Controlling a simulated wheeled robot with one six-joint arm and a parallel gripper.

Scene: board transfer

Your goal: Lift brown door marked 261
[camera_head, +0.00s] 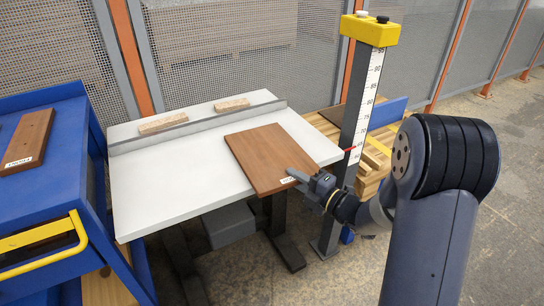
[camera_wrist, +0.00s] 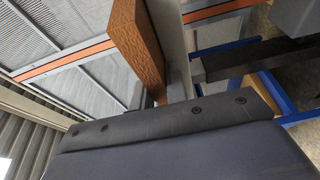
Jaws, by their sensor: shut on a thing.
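The brown door (camera_head: 265,157) lies on the white table (camera_head: 165,186), its near end reaching past the front edge. A small white label (camera_head: 287,181) is on its near right corner; the number is too small to read. My gripper (camera_head: 301,178) is at that near corner, shut on the door's edge. In the wrist view the door (camera_wrist: 137,42) shows as a brown board rising from my gripper (camera_wrist: 158,98), beside the pale table edge (camera_wrist: 167,40). The far fingertips are partly hidden. I cannot tell whether the door is clear of the table top.
Another brown board (camera_head: 27,139) with a white label lies on the blue cart (camera_head: 60,200) at left. Two light wood blocks (camera_head: 163,122) sit behind the table's grey rail (camera_head: 200,127). A measuring post (camera_head: 362,100) with a yellow top stands at the table's right. Mesh fencing runs behind.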

